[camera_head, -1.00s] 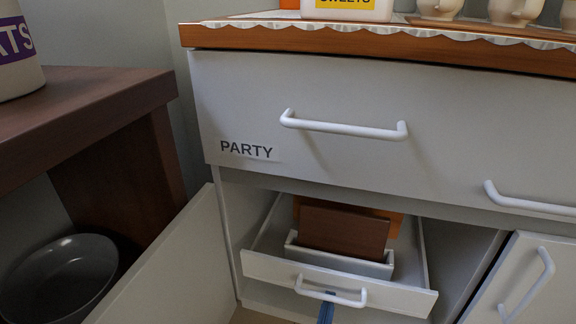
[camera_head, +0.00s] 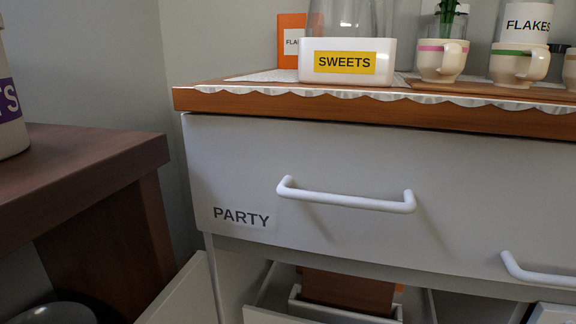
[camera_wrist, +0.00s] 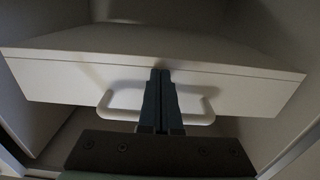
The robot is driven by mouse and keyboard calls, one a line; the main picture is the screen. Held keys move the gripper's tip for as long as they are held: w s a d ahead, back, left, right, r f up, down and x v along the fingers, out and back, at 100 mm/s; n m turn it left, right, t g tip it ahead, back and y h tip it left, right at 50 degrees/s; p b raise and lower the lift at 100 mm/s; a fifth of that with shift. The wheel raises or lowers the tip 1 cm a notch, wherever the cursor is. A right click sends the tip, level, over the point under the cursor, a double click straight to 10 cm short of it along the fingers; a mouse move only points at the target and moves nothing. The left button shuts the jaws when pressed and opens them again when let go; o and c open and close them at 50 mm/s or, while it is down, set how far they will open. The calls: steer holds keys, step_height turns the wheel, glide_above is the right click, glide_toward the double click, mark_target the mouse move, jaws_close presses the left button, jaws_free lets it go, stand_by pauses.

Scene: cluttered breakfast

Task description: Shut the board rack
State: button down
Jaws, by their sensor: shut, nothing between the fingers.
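The board rack is a pull-out white drawer (camera_head: 262,316) in the open cabinet under the PARTY drawer. In the head view it is cut off by the bottom edge and stands partly pulled out. Brown boards (camera_head: 345,290) stand in a white holder inside it. In the wrist view its white front (camera_wrist: 60,82) spans the picture, with a white bar handle (camera_wrist: 206,112) on it. My gripper (camera_wrist: 161,75) is shut and empty, its dark fingers side by side before the front, at the middle of the handle. Contact with the front cannot be told.
The cabinet door (camera_head: 185,296) stands open at the left. Above is the closed PARTY drawer (camera_head: 230,165) with a bar handle (camera_head: 345,200). The counter (camera_head: 240,100) holds a SWEETS container (camera_head: 347,62) and several cups. A dark brown table (camera_head: 90,165) stands at the left.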

steer(key=p+v, duration=0.1)
steer(key=v, duration=0.5)
steer(key=shift+s+p, duration=0.15)
steer(key=shift+p, duration=0.2)
stand_by(1.0)
